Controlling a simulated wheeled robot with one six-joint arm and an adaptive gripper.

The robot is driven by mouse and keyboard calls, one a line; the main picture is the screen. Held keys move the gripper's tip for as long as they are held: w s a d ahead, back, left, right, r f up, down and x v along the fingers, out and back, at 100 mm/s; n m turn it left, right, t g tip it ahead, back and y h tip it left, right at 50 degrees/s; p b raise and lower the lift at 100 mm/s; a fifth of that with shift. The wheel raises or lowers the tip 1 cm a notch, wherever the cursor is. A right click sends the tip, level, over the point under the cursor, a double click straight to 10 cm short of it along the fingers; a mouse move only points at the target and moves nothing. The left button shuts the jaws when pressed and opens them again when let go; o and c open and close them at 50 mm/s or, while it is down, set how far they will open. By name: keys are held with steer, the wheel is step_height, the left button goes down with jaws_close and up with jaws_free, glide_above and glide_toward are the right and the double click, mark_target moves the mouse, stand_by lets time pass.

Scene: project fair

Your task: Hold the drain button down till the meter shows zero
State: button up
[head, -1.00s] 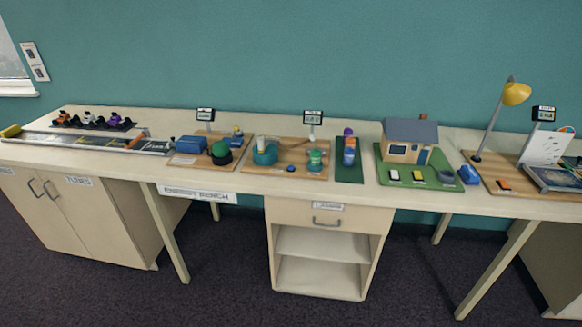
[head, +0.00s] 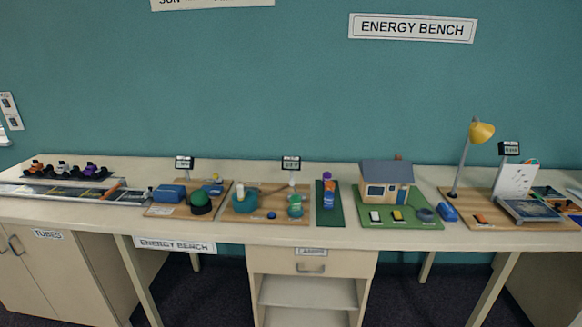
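A small blue round knob or button (head: 271,215) sits at the front of the middle wooden board (head: 240,214), between a teal round tub (head: 245,199) and a green-and-white device (head: 295,205). I cannot tell which part is the drain button, as no such label is legible. My gripper is not in view.
The long bench (head: 330,237) stands along the teal wall. To the right are a model house (head: 387,182) and a yellow lamp (head: 481,132). A narrow front strip is clear.

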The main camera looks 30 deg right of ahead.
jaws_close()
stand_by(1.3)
